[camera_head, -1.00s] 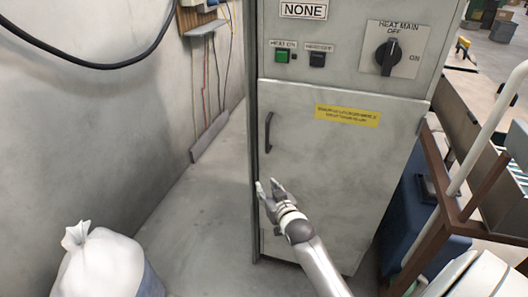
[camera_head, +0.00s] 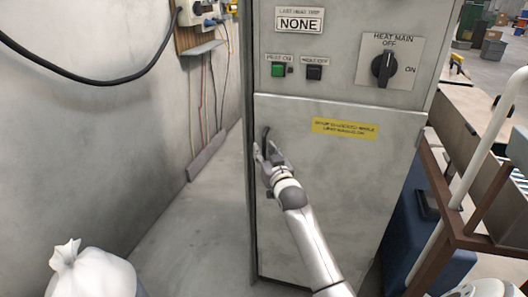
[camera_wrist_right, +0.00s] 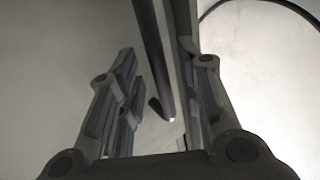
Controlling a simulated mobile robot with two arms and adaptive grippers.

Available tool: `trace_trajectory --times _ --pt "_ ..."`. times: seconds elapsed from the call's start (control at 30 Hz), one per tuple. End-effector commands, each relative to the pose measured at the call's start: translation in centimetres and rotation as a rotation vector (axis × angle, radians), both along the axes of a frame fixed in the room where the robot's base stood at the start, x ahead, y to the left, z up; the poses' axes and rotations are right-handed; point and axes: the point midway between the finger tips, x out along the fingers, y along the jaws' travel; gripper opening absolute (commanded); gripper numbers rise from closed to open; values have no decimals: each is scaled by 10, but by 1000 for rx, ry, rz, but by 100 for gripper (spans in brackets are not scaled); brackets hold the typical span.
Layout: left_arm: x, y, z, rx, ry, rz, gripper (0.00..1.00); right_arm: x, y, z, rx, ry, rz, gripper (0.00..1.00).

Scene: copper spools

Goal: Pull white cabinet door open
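The pale grey-white cabinet door (camera_head: 335,200) is shut, with a yellow label near its top. Its dark handle (camera_head: 265,134) is at the upper left of the door, partly hidden by my right gripper (camera_head: 266,154). My right gripper is at the lower part of the handle, coming from below. In the right wrist view, the dark handle bar (camera_wrist_right: 153,55) runs down between my spread fingers (camera_wrist_right: 160,105), with space on both sides. The fingers do not look closed on it. My left gripper is not in view.
Above the door is a control panel with a green button (camera_head: 278,70) and a black rotary switch (camera_head: 384,68). A white sack (camera_head: 92,274) stands at the lower left. Floor (camera_head: 195,225) is free left of the cabinet. A brown metal frame (camera_head: 440,205) stands close at right.

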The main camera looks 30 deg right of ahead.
Motion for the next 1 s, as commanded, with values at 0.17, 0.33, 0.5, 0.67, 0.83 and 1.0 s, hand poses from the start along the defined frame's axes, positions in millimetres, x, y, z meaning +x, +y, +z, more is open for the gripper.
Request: trace_trajectory --times 0.17,0.33,0.5,0.67,0.83,1.0 --pt "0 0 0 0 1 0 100 10 -3 0 -1 0 0 34" --pt "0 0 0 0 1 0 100 12 -3 0 0 0 0 34" --pt "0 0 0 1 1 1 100 12 -3 0 0 0 0 30" --pt "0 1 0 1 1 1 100 12 -3 0 0 0 0 9" --pt "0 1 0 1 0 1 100 12 -3 0 0 0 0 0" --pt "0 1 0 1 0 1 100 12 -3 0 0 0 0 0"
